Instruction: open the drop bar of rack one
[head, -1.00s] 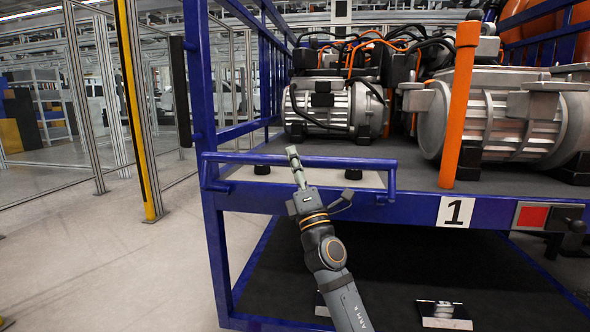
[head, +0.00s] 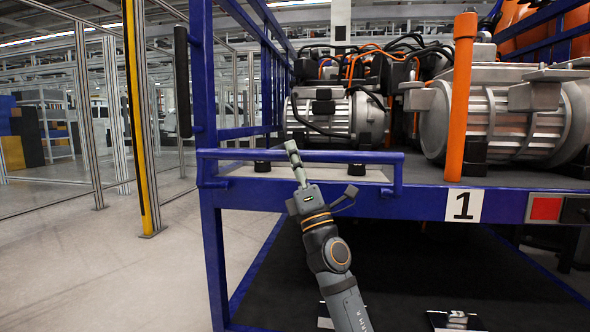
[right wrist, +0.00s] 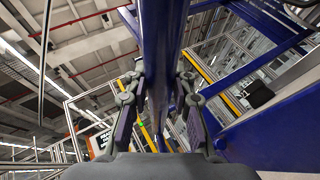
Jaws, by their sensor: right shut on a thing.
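Rack one is the blue frame with a white plate marked 1 (head: 464,205) on its front beam. Its drop bar (head: 350,156) is a blue bar lying level across the left part of the rack front, just above the deck edge, its right end bent down toward the beam. My right gripper (head: 293,156) reaches up from below and is shut on the drop bar near its middle. In the right wrist view, the fingers (right wrist: 160,95) close on both sides of the blue bar (right wrist: 161,35). My left gripper is not in view.
Grey drive units (head: 335,115) with black and orange cables stand on the rack deck behind the bar. An orange post (head: 461,100) rises at the front edge. A yellow-edged fence post (head: 138,130) stands left. The floor (head: 130,270) left of the rack is clear.

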